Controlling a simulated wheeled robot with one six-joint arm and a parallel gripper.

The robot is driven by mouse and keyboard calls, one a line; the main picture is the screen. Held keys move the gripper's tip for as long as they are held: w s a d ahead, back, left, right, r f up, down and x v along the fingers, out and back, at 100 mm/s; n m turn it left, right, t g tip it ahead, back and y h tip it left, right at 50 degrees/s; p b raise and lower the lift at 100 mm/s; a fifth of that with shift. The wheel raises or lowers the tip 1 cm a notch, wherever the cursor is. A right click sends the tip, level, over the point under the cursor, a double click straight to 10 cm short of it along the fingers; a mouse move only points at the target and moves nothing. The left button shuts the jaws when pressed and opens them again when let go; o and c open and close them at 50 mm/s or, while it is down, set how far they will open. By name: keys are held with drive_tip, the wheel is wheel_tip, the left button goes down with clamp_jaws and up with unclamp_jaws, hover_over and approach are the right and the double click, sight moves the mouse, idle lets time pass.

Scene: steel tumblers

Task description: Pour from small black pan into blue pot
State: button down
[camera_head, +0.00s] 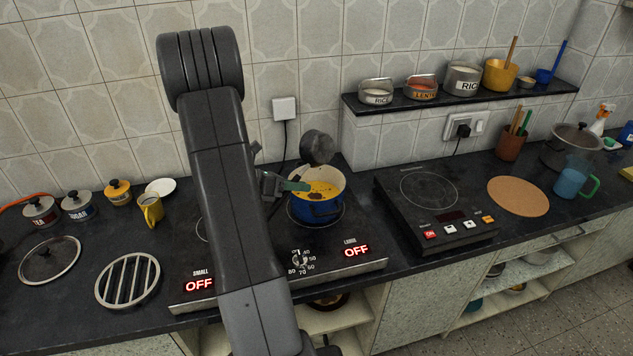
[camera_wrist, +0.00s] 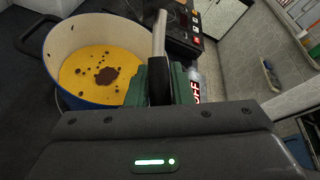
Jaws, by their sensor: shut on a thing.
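The blue pot (camera_head: 318,209) sits on the right plate of the two-plate hob, with a cream inside and yellow liquid holding dark specks and a brown patch. In the wrist view the pot (camera_wrist: 48,82) is at the upper left. The small black pan (camera_head: 318,147) is tipped on its side above the pot's back rim; its inside is not clear to me. My gripper (camera_head: 292,186) is beside the pot's left rim. In the wrist view my gripper's green fingers (camera_wrist: 165,86) are shut on the pan's handle (camera_wrist: 158,42), black with a metal shaft.
The hob (camera_head: 350,256) shows OFF at both knobs. An induction plate (camera_head: 436,206) stands to the right, then a cork mat (camera_head: 518,196) and a blue mug (camera_head: 571,181). A yellow mug (camera_head: 151,209) and a round grate (camera_head: 127,280) lie left. A shelf (camera_head: 460,95) with tins hangs behind.

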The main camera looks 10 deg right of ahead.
drive_tip(key=shift+s+d+r+n+g+h+b, duration=0.1)
drive_tip(key=shift+n+g+h+b, duration=0.15)
drive_tip(key=shift+n+h+b, duration=0.35)
drive_tip(key=shift+s+r+n+g+h+b, duration=0.1)
drive_tip(key=shift+n+g+h+b, duration=0.15)
drive_tip(key=shift+n+h, duration=0.5)
idle(2.1)
idle(0.8)
